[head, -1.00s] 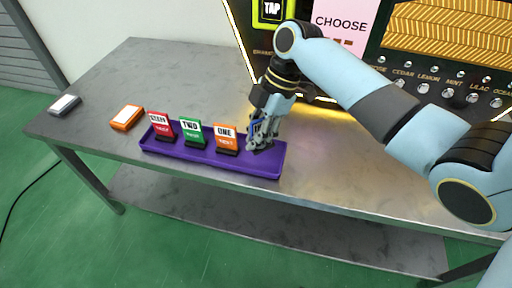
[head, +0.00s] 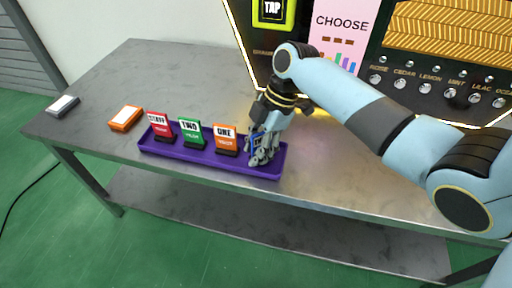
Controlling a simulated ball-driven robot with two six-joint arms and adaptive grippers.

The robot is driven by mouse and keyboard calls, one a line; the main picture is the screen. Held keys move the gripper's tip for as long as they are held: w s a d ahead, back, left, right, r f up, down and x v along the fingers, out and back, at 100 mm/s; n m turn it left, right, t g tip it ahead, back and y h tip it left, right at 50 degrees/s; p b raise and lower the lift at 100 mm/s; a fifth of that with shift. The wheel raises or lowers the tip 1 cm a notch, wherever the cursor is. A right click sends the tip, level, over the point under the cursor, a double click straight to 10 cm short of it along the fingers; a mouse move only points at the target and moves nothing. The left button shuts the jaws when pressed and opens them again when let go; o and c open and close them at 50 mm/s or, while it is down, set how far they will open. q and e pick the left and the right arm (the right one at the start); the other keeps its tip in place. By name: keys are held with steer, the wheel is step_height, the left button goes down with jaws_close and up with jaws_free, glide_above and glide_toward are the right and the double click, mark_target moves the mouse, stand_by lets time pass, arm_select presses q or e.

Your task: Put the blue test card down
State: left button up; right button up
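My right gripper (head: 262,158) is at the right end of the purple tray (head: 212,157), pointing down. A small blue piece, which looks like the blue test card (head: 256,139), shows between its fingers. The fingers hide most of it, so I cannot tell whether its lower edge touches the tray. In the tray, left of the gripper, stand a red card (head: 160,127), a green card (head: 191,132) marked TWO and an orange card (head: 225,138) marked ONE. My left gripper is not in view.
The vending machine (head: 430,80) with a row of buttons stands behind. The table's front edge runs close before the tray.

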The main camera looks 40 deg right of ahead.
steer(key=p+v, duration=0.2)
steer(key=v, duration=1)
steer(key=shift+p, duration=0.3)
steer(key=shift+r, duration=0.15)
